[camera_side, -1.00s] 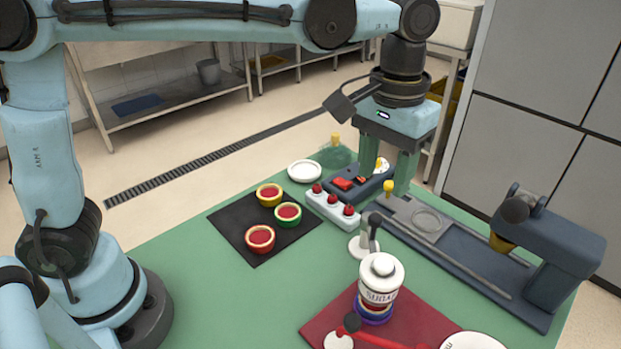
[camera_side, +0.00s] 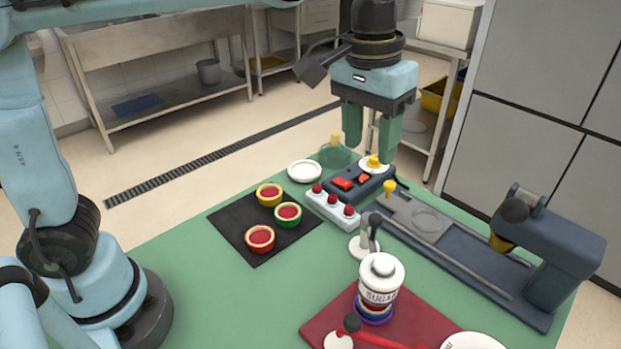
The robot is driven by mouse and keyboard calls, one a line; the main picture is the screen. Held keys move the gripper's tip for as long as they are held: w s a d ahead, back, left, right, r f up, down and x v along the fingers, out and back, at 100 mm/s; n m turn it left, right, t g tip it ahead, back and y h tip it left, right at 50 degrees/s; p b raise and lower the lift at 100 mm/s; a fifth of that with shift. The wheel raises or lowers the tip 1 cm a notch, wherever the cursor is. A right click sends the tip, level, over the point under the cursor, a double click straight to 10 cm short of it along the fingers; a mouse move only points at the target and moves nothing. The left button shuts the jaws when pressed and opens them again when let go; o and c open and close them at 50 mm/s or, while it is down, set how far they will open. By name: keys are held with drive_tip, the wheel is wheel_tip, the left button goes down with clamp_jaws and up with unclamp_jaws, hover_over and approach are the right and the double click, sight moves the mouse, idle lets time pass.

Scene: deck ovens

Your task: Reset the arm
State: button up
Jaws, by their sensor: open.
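My gripper (camera_side: 370,146) hangs above the far part of the green table (camera_side: 190,275), fingers pointing down. Its two green fingers are apart with nothing between them. Below the fingertips is a dark blue-grey device (camera_side: 345,187) with red switches and a yellow knob (camera_side: 374,161) on a white disc. The fingertips appear above the knob and clear of it.
A black mat (camera_side: 230,236) holds three red-filled cups. A white block with red buttons (camera_side: 333,211), a sugar jar (camera_side: 381,280) on a red mat (camera_side: 318,326), and a long blue-grey machine (camera_side: 460,262) stand nearby. The left front table is clear.

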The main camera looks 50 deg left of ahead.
drive_tip(key=s+a+f+t, duration=0.3)
drive_tip(key=s+a+f, duration=0.1)
drive_tip(key=a, duration=0.4)
drive_tip(key=s+a+f+t, duration=0.3)
drive_tip(key=s+a+f, duration=0.1)
drive_tip(key=a, duration=0.4)
drive_tip(key=shift+f, duration=0.8)
